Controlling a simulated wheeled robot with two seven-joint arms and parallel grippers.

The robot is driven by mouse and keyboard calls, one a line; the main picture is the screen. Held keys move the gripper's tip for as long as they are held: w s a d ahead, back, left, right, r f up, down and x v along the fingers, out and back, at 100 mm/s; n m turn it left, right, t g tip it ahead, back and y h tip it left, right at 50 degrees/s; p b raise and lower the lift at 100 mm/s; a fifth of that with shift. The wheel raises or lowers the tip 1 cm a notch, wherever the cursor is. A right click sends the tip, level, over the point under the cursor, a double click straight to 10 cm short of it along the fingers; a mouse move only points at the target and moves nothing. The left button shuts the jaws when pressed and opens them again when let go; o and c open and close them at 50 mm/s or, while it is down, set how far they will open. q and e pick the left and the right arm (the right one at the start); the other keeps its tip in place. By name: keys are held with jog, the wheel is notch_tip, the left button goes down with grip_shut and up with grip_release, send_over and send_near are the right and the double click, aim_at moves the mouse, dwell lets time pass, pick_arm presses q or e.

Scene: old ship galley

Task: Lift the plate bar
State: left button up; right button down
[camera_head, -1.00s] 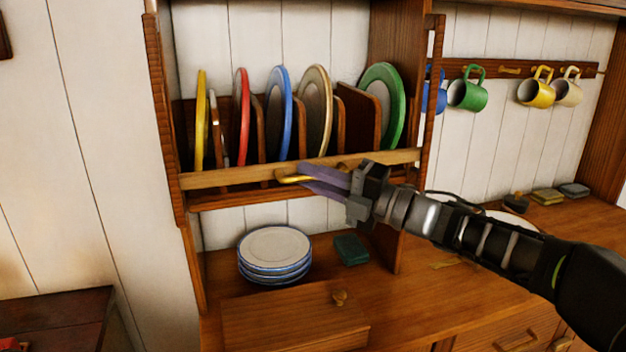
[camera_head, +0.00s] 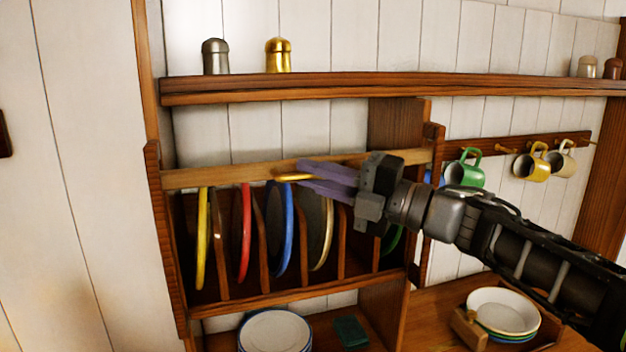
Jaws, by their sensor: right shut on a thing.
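The plate bar (camera_head: 225,176) is a light wooden bar running across the front of the plate rack (camera_head: 260,300), now level with the tops of the plates. A brass handle (camera_head: 290,178) sits at its middle. My right gripper (camera_head: 305,178) comes in from the right and is shut on the handle, its purple fingers partly hiding it. Yellow (camera_head: 202,240), red (camera_head: 245,235), blue (camera_head: 284,235) and cream-rimmed (camera_head: 326,235) plates stand upright behind and below the bar. A green plate (camera_head: 393,240) is mostly hidden by my gripper. My left gripper is not in view.
A shelf (camera_head: 350,86) above the rack carries a grey shaker (camera_head: 215,57) and a gold shaker (camera_head: 278,56). Green (camera_head: 465,172) and yellow (camera_head: 531,165) mugs hang at right. Stacked plates (camera_head: 274,332) and a bowl-like stack (camera_head: 502,305) stand below.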

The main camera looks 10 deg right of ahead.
jog(key=shift+r, duration=0.45)
jog(key=c, duration=1.8)
grip_release()
jog(key=o, duration=0.3)
jog(key=shift+f, duration=0.1)
jog(key=shift+o, duration=0.2)
jog(key=shift+f, duration=0.1)
jog(key=shift+s+d+f+b, duration=0.15)
jog(key=shift+s+d+b, duration=0.15)
jog(key=shift+d, duration=0.1)
jog(key=r+b+v, duration=0.1)
jog(key=b+v, duration=0.1)
jog(key=v, duration=0.4)
jog(key=shift+s+d+f, duration=0.3)
jog(key=shift+f, duration=0.15)
